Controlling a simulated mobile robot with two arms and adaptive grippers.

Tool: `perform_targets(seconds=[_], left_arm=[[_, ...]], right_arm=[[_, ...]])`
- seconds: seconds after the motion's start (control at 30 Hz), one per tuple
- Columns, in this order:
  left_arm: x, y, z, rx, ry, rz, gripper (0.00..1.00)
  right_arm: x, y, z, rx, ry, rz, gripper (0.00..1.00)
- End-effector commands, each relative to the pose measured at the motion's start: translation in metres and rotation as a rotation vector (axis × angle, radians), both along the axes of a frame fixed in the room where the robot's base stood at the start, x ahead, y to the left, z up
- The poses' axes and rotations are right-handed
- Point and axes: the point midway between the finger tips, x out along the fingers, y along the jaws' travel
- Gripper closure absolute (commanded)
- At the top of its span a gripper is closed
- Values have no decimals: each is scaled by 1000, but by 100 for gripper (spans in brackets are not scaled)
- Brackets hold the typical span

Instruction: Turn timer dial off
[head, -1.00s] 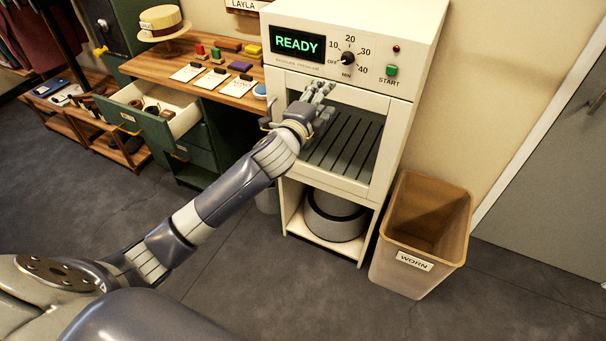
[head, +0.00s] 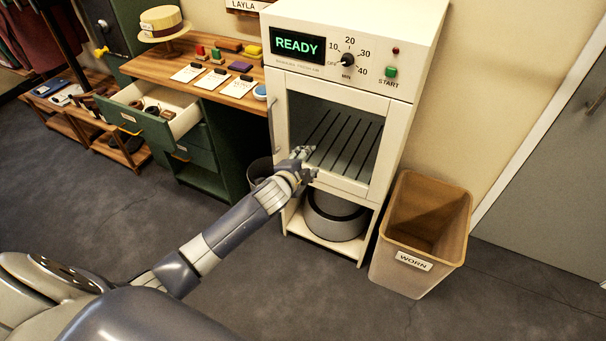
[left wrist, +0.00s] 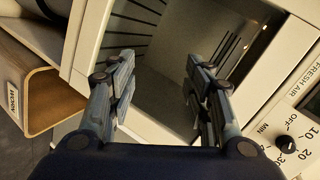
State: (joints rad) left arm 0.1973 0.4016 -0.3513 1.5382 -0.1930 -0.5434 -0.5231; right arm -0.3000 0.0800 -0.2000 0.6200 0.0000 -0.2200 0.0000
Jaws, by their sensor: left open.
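The timer dial (head: 347,60) is a small black knob on the white cabinet's upper front panel, ringed by OFF, 10, 20, 30 and 40. Its pointer is too small to read for sure. In the left wrist view the dial (left wrist: 286,144) shows at the lower right, outside the fingers. My left gripper (head: 306,162) is open and empty in front of the lower part of the cabinet's window door, well below the dial. In the left wrist view its two fingers (left wrist: 160,62) are spread before the window. My right gripper is out of view.
The display (head: 297,44) reads READY; a green START button (head: 391,72) and a red light (head: 396,50) are right of the dial. A bin labelled WORN (head: 415,262) stands right of the cabinet. A desk with an open drawer (head: 150,113) is at left.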

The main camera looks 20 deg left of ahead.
Motion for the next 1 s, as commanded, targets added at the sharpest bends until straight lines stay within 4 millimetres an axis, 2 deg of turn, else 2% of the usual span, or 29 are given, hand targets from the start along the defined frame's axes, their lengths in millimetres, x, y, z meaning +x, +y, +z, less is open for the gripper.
perform_targets(seconds=[0.1, 0.3, 0.9, 1.0], left_arm=[[-7, 2, -19, -24, 32, 15, 54], [-14, 4, -37, -49, 60, 29, 54], [-16, 4, -41, -54, 67, 33, 54], [-20, 4, -52, -65, 83, 40, 54]], right_arm=[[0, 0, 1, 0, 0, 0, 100], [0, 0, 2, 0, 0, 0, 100], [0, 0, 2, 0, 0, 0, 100], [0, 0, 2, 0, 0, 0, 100]])
